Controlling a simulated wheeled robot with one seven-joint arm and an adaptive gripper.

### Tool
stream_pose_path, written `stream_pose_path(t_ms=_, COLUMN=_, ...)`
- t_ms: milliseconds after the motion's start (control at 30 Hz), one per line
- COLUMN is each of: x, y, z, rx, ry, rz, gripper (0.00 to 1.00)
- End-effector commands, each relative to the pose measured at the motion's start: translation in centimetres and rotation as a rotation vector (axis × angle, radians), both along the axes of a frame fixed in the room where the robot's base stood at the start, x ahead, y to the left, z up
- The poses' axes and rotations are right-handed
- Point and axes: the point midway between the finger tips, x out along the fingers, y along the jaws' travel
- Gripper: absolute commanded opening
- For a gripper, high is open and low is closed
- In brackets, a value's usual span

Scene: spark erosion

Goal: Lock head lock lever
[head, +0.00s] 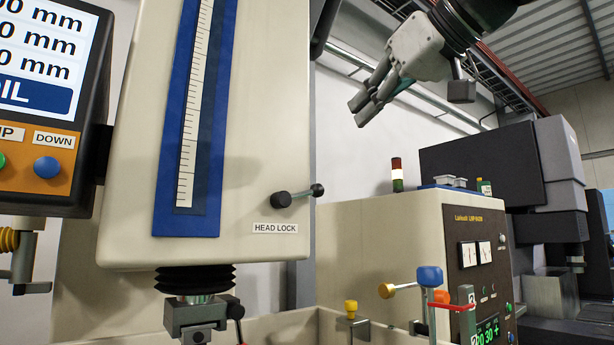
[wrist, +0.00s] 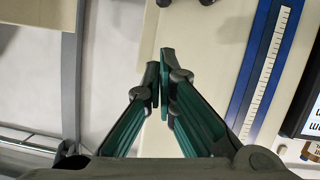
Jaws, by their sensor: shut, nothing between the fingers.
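The head lock lever (head: 300,194) sticks out from the lower right of the cream machine head (head: 260,100). It has a dark hub at its left and a dark ball at its right end, which is slightly higher. The HEAD LOCK label (head: 275,228) is just below it. My gripper (head: 362,108) is in the air above and to the right of the lever, apart from it, fingers pointing down-left. In the wrist view my gripper (wrist: 160,75) is shut and empty in front of the head's edge. Dark round parts at the top edge there look like the lever, mostly cut off.
A blue-framed scale (head: 195,120) is on the head, left of the lever. A control panel (head: 45,100) stands at the far left. Below right are a cabinet (head: 400,240) and several colored-knob fittings (head: 430,277). The air between my gripper and the lever looks clear.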

Motion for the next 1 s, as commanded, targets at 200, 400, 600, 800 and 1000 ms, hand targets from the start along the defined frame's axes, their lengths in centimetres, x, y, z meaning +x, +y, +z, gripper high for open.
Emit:
stream_pose_path(t_ms=200, x=2.7, y=1.7, z=-1.2, rx=0.000, ry=0.007, rz=0.001, gripper=0.00)
stream_pose_path(t_ms=400, x=5.9, y=3.6, z=-2.4, rx=0.000, ry=0.008, rz=-0.001, gripper=0.00)
stream_pose_path(t_ms=600, x=8.2, y=4.8, z=-4.2, rx=0.001, ry=0.008, rz=-0.002, gripper=0.00)
stream_pose_path(t_ms=800, x=9.2, y=5.0, z=-6.0, rx=0.000, ry=0.005, rz=-0.002, gripper=0.00)
stream_pose_path(t_ms=1000, x=9.5, y=5.1, z=-6.5, rx=0.001, ry=0.003, rz=-0.002, gripper=0.00)
